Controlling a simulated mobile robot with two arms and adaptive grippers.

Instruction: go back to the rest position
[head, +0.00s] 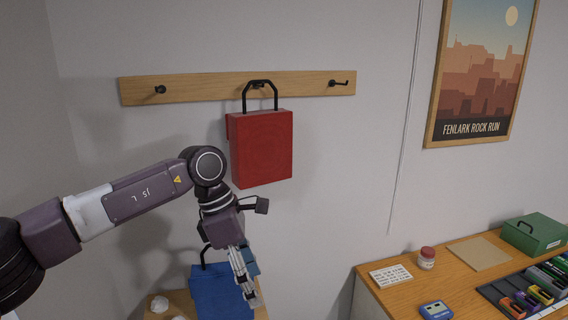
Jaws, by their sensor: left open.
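My left arm comes in from the left, and its gripper (247,284) points down in front of the wall. The gripper is open, with nothing seen between its fingers. A red case (262,148) hangs by its black handle from the middle hook of a wooden rail (203,87); the gripper is below it and apart from it. A blue case or bag (214,292) with a black handle stands low behind the gripper, partly hidden by it. I cannot tell whether the gripper touches it. My right gripper is not in view.
The blue thing stands on a low wooden surface (260,311) with pale round items. The rail's outer hooks are empty.

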